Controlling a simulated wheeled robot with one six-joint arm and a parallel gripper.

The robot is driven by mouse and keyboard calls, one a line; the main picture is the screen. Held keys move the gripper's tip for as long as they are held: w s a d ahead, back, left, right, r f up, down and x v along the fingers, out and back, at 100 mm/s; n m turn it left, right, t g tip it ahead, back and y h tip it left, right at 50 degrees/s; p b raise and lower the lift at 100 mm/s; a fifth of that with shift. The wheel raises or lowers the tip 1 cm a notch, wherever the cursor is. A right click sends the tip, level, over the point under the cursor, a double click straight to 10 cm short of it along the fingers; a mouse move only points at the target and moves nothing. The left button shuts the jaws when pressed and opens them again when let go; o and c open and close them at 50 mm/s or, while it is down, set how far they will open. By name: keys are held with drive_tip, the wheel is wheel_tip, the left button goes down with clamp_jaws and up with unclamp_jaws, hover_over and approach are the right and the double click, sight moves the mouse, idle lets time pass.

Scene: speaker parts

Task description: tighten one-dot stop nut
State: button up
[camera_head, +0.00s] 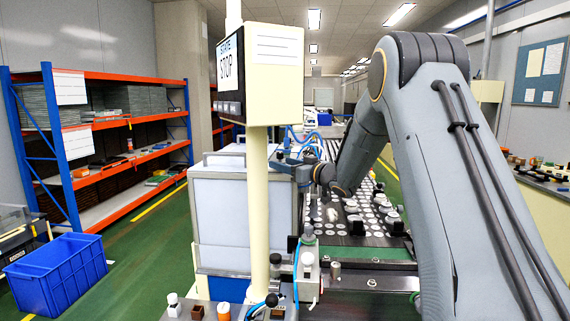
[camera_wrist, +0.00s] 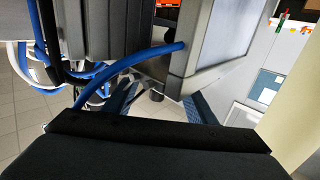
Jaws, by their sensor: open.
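I cannot make out the one-dot stop nut in either view; any dot marking is too small to tell. My gripper (camera_head: 288,163) is at the end of my arm, beside the top of a white-grey cabinet (camera_head: 238,215), and is partly hidden. In the wrist view my gripper (camera_wrist: 161,105) is open, with dark fingers spread apart. A small black knob-like part (camera_wrist: 157,96) shows between the fingers, below a grey box (camera_wrist: 222,45). I cannot tell whether it is the nut. Nothing is seen held.
A cream post carries a control box (camera_head: 276,75) with a STOP sign. Blue hoses (camera_wrist: 125,62) run close to the fingers. A conveyor (camera_head: 365,210) with round parts lies behind my arm. Orange-blue shelves (camera_head: 120,75) and a blue crate (camera_head: 55,275) stand left.

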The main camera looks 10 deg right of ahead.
drive_tip(key=shift+c, duration=0.2)
drive_tip(key=c, duration=1)
drive_tip(key=shift+a+m+t+h+b, duration=0.25)
drive_tip(key=shift+m+t+h+b, duration=0.25)
drive_tip(key=shift+m+h+b, duration=0.3)
drive_tip(key=m+h+b, duration=0.1)
drive_tip(key=b, duration=0.1)
drive_tip(key=m+t+h+b, duration=0.1)
drive_tip(key=h+b, duration=0.1)
drive_tip(key=m+h+b, duration=0.1)
drive_tip(key=h, duration=0.1)
drive_tip(key=shift+s+a+r+b, duration=0.1)
drive_tip(key=shift+a+b, duration=0.15)
drive_tip(key=shift+b, duration=0.15)
drive_tip(key=o, duration=1)
drive_tip(key=shift+o, duration=0.2)
drive_tip(key=shift+s, duration=0.1)
drive_tip(key=s+b, duration=0.2)
drive_tip(key=s, duration=0.5)
drive_tip(key=shift+s+d, duration=0.35)
drive_tip(key=shift+d, duration=0.1)
